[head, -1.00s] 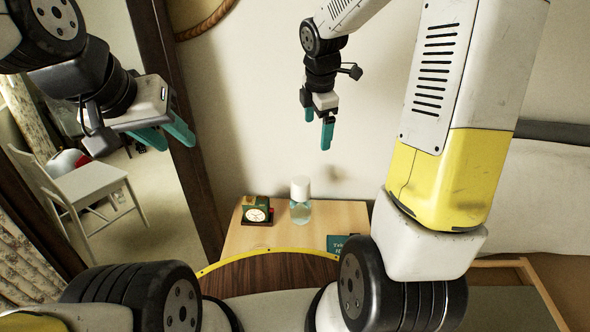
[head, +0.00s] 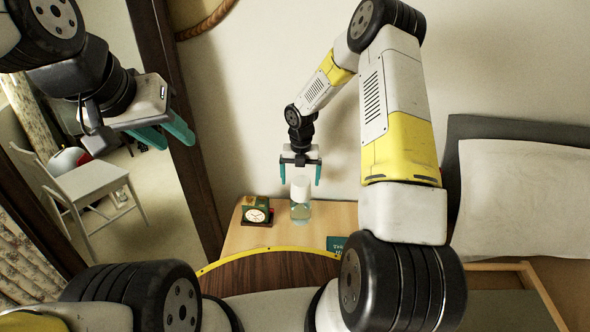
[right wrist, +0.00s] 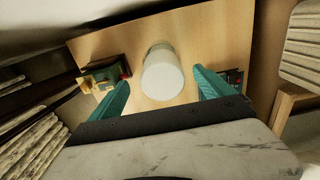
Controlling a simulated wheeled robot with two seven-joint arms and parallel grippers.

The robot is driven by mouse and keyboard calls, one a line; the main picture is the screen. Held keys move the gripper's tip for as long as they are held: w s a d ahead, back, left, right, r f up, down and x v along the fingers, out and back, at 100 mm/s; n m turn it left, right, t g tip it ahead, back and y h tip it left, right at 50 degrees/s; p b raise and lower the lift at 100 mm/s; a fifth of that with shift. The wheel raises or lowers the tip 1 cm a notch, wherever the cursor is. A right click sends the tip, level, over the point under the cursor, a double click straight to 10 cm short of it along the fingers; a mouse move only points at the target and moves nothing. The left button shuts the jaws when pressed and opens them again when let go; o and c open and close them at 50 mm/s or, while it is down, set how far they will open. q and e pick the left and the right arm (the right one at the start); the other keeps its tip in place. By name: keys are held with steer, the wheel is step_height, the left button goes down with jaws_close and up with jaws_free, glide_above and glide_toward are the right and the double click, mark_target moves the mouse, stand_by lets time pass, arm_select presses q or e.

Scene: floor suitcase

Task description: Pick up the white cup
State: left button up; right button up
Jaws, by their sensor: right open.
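The white cup (head: 302,183) sits upside down over the neck of a clear glass bottle (head: 300,213) on a small wooden table. In the right wrist view the white cup (right wrist: 163,80) appears between the two teal fingers. My right gripper (head: 301,181) is open and empty, pointing down at the cup with one finger showing on each side; I see a gap on both sides, and cannot tell its exact height over the cup. My left gripper (head: 166,134) is open and empty, far off at the upper left.
The wooden table (head: 345,215) also bears an alarm clock (head: 256,215) left of the bottle and a dark green book (head: 337,243) in front right. A wall stands close behind. A bed with a pillow (head: 525,200) is at the right, a white chair (head: 95,185) at the left.

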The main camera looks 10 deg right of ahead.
step_height(320, 180, down, 5)
steer(key=shift+s+d+r, duration=0.1)
steer(key=shift+d, duration=0.05)
steer(key=shift+c, duration=0.4)
steer(key=c, duration=1.4)
